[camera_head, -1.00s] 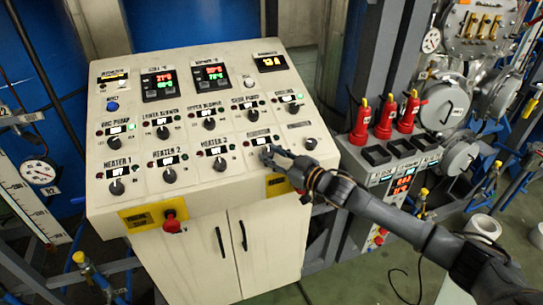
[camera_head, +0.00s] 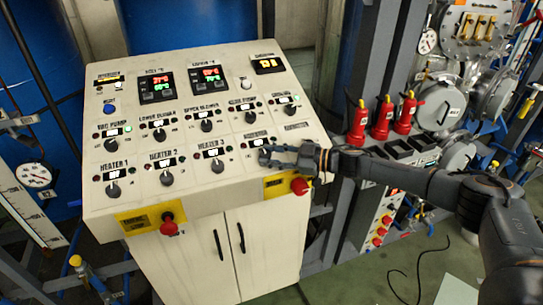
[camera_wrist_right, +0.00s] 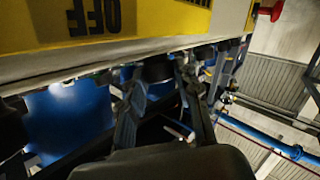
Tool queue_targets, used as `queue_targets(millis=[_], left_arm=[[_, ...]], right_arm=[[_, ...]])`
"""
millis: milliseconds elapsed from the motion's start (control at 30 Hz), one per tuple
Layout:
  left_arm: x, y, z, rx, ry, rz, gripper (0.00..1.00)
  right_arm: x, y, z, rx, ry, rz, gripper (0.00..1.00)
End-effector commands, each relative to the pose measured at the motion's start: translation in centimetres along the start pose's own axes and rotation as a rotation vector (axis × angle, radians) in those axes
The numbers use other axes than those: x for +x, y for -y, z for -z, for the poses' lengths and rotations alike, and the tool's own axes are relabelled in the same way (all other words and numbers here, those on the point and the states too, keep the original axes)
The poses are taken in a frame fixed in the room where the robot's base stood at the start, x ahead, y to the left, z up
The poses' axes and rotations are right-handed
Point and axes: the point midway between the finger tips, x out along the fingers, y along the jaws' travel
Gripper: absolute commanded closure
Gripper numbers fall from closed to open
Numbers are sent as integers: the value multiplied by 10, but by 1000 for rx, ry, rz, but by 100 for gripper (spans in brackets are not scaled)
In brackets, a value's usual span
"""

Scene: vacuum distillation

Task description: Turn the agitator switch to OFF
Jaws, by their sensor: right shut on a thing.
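The control console (camera_head: 135,203) has rows of black knobs with small displays. The agitator switch is the fourth position in the bottom row, under its small display (camera_head: 257,142); its knob is covered by my right gripper (camera_head: 264,157). My right gripper is shut on that knob, with its wrist coming in almost level from the right. The knob's pointing direction is hidden, and the display text is too small to read surely. In the right wrist view, the fingers (camera_wrist_right: 163,95) reach up under the panel edge, where the grip is dark and unclear. My left gripper is not in view.
Heater 3's knob (camera_head: 218,165) is just left of my gripper. Red stop buttons (camera_head: 170,226) and (camera_head: 300,186) stick out from yellow plates on the console front. Red valve handles (camera_head: 381,118) stand at right. A yellow plate (camera_wrist_right: 140,18) is close in the right wrist view.

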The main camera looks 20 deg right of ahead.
Motion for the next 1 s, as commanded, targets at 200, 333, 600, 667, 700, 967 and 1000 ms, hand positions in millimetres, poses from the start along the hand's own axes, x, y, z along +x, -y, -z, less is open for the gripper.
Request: queue_targets(millis=[200, 333, 600, 667, 700, 967, 1000], left_arm=[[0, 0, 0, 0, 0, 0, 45], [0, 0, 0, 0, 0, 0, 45], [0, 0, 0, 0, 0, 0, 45], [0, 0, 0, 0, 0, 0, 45], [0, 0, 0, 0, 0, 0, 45], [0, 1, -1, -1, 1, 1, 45], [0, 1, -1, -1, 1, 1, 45]], right_arm=[[0, -2, 2, -3, -3, 1, 100], [0, -2, 2, -3, -4, 0, 100], [0, -2, 2, -3, -3, 2, 45], [0, -1, 2, -2, -3, 2, 45], [0, -1, 1, -2, -2, 2, 45], [-14, -1, 0, -1, 0, 1, 45], [-21, -2, 0, -1, 0, 0, 45]])
